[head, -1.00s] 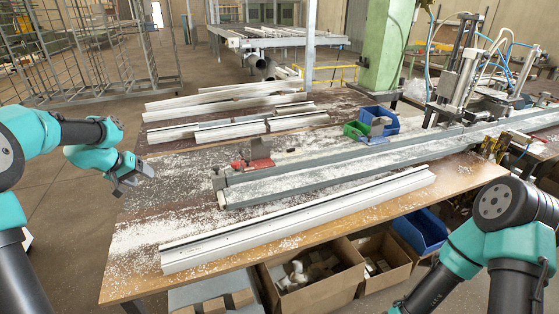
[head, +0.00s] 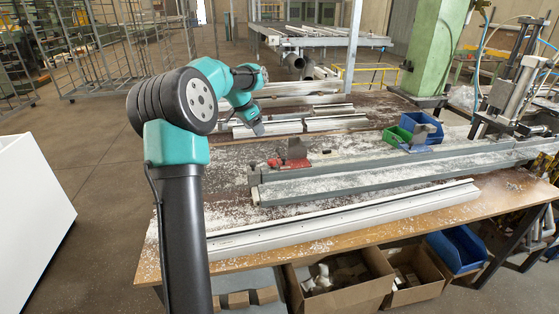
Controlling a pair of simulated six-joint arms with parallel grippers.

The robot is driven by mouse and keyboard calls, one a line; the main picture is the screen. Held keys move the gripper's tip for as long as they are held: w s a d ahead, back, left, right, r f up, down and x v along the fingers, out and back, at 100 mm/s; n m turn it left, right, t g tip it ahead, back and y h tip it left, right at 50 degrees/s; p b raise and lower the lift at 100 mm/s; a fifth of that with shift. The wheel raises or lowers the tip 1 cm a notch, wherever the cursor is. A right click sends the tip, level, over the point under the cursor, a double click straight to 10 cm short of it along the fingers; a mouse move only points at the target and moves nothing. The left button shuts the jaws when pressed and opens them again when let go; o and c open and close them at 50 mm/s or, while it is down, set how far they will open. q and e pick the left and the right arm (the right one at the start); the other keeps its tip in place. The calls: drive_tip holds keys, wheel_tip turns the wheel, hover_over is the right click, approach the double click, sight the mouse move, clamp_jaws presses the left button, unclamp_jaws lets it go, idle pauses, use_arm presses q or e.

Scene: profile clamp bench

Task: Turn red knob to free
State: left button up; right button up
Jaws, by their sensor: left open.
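The red knob (head: 275,163) is a small red part at the left end of the grey clamp rail (head: 350,182), beside a red block with a grey upright piece (head: 296,150). Its exact turn position is too small to read. My left gripper (head: 258,128) hangs above the bench behind and slightly left of the knob in the head view, apart from it. It is open and appears empty; its fingers are small and partly seen. My right gripper is out of view.
Long white profiles (head: 300,124) lie at the back of the bench, and another white profile (head: 350,219) lies along the front. Green (head: 397,136) and blue (head: 428,133) bins stand behind the rail. Debris covers the wooden top. Cardboard boxes (head: 340,290) sit below the front edge.

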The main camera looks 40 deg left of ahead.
sight(272, 161)
use_arm(q)
drive_tip(key=shift+f, duration=0.15)
drive_tip(key=x, duration=1.7)
drive_tip(key=shift+w, duration=0.15)
drive_tip(key=shift+c, duration=0.3)
drive_tip(key=c, duration=0.8)
drive_tip(key=shift+c, duration=0.2)
